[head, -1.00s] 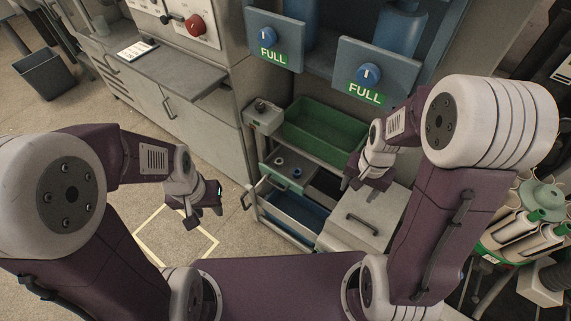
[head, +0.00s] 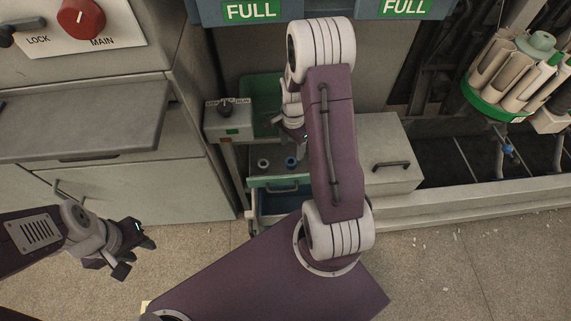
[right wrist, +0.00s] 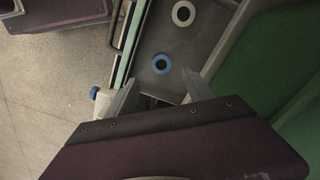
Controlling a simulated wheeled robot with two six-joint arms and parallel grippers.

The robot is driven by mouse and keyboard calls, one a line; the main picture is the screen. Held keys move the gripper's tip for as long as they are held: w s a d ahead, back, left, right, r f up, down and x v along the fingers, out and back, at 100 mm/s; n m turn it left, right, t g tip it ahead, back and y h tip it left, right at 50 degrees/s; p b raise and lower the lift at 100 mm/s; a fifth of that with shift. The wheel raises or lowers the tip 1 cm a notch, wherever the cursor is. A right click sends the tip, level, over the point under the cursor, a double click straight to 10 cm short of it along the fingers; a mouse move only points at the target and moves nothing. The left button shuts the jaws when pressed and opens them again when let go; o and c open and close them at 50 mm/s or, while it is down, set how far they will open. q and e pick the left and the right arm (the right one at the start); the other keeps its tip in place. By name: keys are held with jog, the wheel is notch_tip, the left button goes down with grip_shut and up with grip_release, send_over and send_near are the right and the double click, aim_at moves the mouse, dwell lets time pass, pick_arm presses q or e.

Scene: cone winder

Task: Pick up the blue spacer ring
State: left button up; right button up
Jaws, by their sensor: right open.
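The blue spacer ring (head: 291,162) lies flat in the open grey drawer (head: 280,183) of the cart; it also shows in the right wrist view (right wrist: 161,64). A white ring (head: 263,163) lies beside it, apart from it, and is seen again in the right wrist view (right wrist: 183,13). My right gripper (head: 298,138) is above the drawer, just behind the blue ring in the head view. In the right wrist view its two fingers (right wrist: 160,90) are spread and empty, with the blue ring just beyond them. My left gripper (head: 138,257) is open and empty over the floor at the left.
A green bin (head: 259,92) stands behind the drawer, with a small grey switch box (head: 229,119) at its left. A blue bin (head: 275,204) is below. A grey box with a handle (head: 382,150) stands close on the right. A cabinet worktop (head: 85,115) is at the left.

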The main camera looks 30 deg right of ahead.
aim_at(291, 161)
notch_tip(291, 161, down, 4)
jog(key=shift+w+r+b, duration=0.1)
jog(key=shift+r+b, duration=0.15)
jog(key=shift+b, duration=0.4)
notch_tip(291, 161, down, 5)
jog(key=b, duration=0.3)
jog(key=shift+f, duration=0.15)
jog(key=shift+r, duration=0.2)
grip_shut()
